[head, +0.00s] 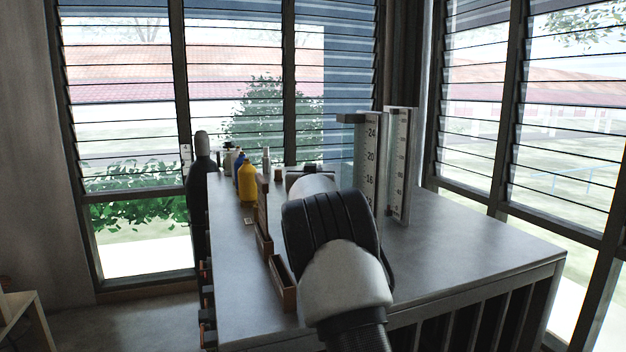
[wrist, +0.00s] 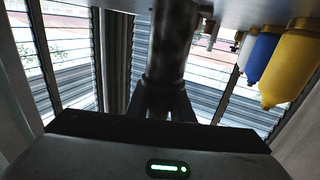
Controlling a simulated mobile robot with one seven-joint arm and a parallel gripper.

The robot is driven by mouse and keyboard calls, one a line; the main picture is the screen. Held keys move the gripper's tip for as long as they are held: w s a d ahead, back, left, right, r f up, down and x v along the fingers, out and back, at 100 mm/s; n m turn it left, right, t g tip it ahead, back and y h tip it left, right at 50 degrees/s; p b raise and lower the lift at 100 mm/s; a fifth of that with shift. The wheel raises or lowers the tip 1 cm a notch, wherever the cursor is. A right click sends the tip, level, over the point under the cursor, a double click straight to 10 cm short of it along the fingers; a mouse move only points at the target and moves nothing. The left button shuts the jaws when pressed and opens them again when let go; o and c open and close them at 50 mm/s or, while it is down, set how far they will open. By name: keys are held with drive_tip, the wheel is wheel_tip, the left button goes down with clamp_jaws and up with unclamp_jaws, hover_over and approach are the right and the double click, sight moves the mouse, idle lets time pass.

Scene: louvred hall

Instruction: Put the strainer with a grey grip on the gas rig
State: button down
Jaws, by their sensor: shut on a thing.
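My gripper (wrist: 163,105) is shut on a dark grey, round-bodied thing (wrist: 172,45) in the wrist view. I take this to be the strainer by its grey grip; no mesh or bowl shows. It runs from between the fingers toward the worktop, which appears at the top of this view. I cannot tell whether it touches the worktop. In the head view my arm covers the fingertips and the held thing, above the middle of the worktop. I cannot tell for certain which thing is the gas rig.
The grey worktop (head: 460,245) is clear at the right. Two tall scale boards (head: 368,160) (head: 400,165) stand behind my arm. A yellow bottle (head: 247,188), a blue bottle (head: 239,172) and wooden trays (head: 284,282) line the left. A dark bottle-shaped thing (head: 200,185) stands at the left edge.

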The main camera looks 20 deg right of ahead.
drive_tip(key=shift+f, duration=0.7)
drive_tip(key=shift+f+b, duration=0.45)
drive_tip(key=shift+f, duration=0.1)
drive_tip(key=shift+f, duration=0.1)
drive_tip(key=c, duration=1.6)
unclamp_jaws()
drive_tip(key=shift+o, duration=0.2)
